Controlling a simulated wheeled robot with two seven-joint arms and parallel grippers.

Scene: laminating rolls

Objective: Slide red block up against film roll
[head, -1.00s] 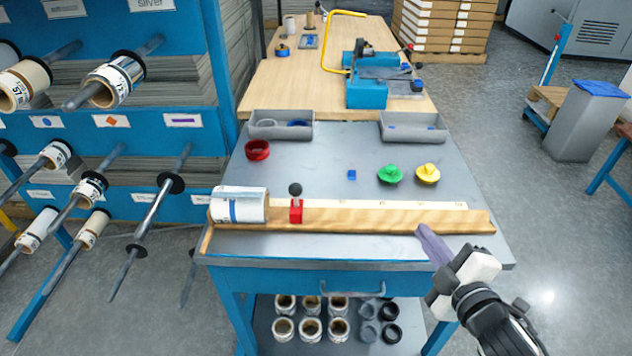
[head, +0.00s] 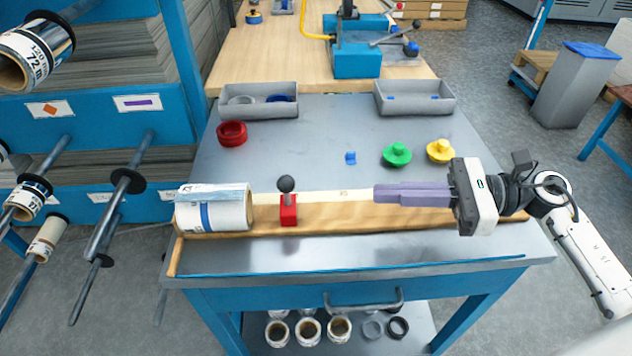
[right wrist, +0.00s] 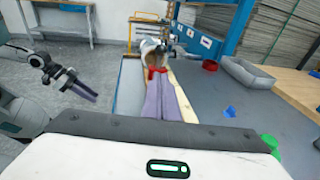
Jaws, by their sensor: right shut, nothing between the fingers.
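The red block (head: 288,214), with a black ball knob on top, sits upright on the wooden rail (head: 345,217). The white film roll (head: 226,211) with a blue band lies at the rail's left end, with a small gap between it and the block. My right gripper (head: 376,194) is shut and empty over the rail, right of the block and apart from it, its purple fingers pointing left at it. In the right wrist view the red block (right wrist: 157,71) is just beyond the fingertips, with the roll behind. My left gripper (right wrist: 88,92) hangs at the left there, its jaw gap unclear.
Two grey trays (head: 258,113) (head: 414,111) are farther back. Roll racks stand left. The table's front strip is clear.

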